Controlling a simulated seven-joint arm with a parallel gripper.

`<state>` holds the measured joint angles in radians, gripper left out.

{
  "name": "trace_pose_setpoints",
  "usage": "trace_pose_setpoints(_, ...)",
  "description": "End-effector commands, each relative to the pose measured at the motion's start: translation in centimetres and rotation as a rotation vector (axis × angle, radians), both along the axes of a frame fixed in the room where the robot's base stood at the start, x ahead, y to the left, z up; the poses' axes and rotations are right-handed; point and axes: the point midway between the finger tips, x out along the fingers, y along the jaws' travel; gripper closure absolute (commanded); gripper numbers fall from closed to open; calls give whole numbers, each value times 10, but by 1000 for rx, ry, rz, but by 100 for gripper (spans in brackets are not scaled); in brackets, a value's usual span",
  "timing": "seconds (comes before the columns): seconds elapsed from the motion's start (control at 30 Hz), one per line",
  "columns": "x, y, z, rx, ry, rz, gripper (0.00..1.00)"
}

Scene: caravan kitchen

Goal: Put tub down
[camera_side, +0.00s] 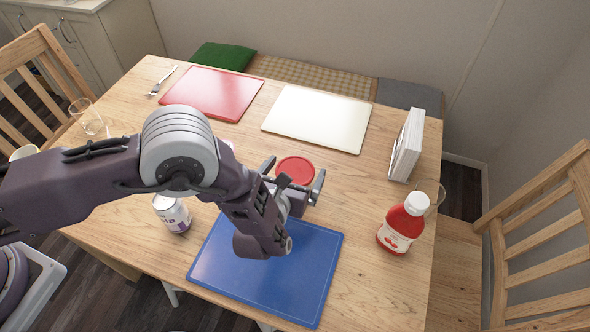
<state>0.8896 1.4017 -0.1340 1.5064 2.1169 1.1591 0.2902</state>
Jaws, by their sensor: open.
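The tub (295,169) shows as a round red lid near the middle of the table, just beyond the far edge of the blue board. Its sides are mostly hidden by my gripper. My gripper (292,176) is open, with one finger to the left of the tub and one to the right. I cannot tell whether the fingers touch it, or whether its base rests on the wood.
A blue board (310,270) lies in front, partly under my arm. A can (172,212), a red bottle with white cap (403,224) and a standing white book (406,146) are around. Red (213,92) and white (317,118) boards lie behind. Glasses stand at both sides.

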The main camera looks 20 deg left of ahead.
Motion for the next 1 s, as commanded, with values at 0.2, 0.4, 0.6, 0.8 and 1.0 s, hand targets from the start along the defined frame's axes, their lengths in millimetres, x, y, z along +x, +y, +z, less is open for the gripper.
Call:
trace_pose_setpoints(0.2,-49,-3,19,1,3,-7,0)
trace_pose_setpoints(0.4,-93,-2,37,0,2,-4,0)
trace_pose_setpoints(0.6,-110,-2,45,0,1,-2,0)
trace_pose_setpoints(0.8,-111,-2,45,1,1,0,0)
trace_pose_setpoints(1.0,-83,50,106,-101,-15,253,0)
